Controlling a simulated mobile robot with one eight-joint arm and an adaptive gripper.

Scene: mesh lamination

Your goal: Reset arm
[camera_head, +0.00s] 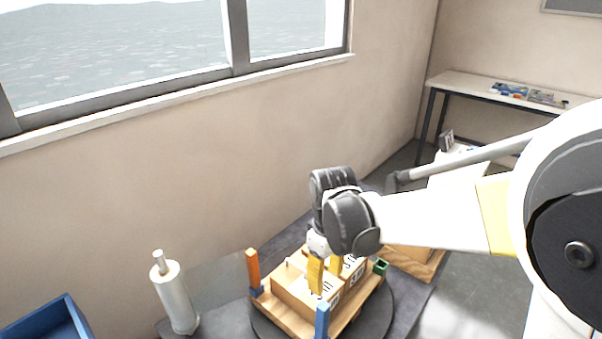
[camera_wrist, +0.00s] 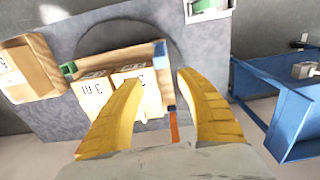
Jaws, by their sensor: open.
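My gripper (camera_head: 325,272) with yellow fingers hangs over a wooden tray (camera_head: 296,322) in the head view. The tray has orange, blue and green corner posts and sits on a dark round plate (camera_head: 378,318). Wooden boxes with black markings (camera_head: 293,292) stand in the tray. In the wrist view my gripper (camera_wrist: 158,80) is open, its two yellow fingers apart with nothing seen held between them. Marked boxes (camera_wrist: 92,90) show behind the left finger. The head view does not make clear how close the fingertips are to the boxes.
A white roll (camera_head: 175,297) stands upright left of the tray. A blue bin (camera_head: 45,325) is at the lower left; a blue frame (camera_wrist: 275,100) shows at right in the wrist view. Another wooden tray (camera_head: 422,264) lies behind at the right. A side table (camera_head: 470,85) stands against the far wall.

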